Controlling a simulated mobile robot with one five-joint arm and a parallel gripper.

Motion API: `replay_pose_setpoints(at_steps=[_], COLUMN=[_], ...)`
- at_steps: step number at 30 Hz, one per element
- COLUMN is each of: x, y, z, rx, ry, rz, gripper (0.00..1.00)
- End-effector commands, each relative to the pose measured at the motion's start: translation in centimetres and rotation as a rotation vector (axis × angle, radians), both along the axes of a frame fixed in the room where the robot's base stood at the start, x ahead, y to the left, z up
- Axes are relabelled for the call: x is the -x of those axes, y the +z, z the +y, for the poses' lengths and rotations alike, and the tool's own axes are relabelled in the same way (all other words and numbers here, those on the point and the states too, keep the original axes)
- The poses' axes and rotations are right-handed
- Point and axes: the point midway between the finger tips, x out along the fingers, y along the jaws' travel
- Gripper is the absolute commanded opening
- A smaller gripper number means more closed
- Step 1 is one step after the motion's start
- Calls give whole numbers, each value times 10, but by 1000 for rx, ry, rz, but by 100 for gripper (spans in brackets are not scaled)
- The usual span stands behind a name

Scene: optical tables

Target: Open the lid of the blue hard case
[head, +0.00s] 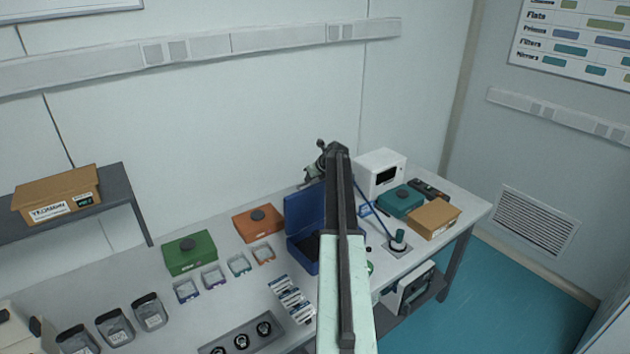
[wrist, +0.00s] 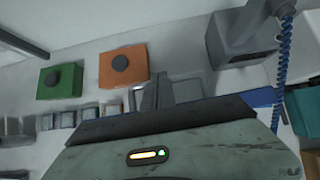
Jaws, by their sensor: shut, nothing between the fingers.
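The blue hard case (head: 304,212) stands on the bench right of the orange case, partly hidden by my arm. Its lid is raised and stands up at the back, and the dark inside of the base shows in front of it. A strip of blue that looks like part of the case (wrist: 262,97) shows at the right in the wrist view, behind my own wrist housing. My gripper (head: 312,173) is up beyond the case's lid in the head view, apart from it as far as I can see. Its fingers (wrist: 165,94) are shut and empty.
A green case (head: 190,253) and an orange case (head: 258,223) stand left, with small trays before them. A white instrument (head: 380,172), a teal case (head: 400,201) and a cardboard box (head: 434,219) stand right. A blue coiled cord (wrist: 285,60) hangs near my gripper.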

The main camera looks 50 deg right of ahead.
Motion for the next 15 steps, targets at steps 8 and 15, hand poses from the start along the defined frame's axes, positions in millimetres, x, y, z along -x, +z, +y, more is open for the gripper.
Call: replay_pose_setpoints(at_steps=[8, 15], x=[-19, -23], y=[-3, -3], z=[-8, -9], rx=[2, 1], ry=[-4, -6], rz=[-1, -1], gripper=[0, 0])
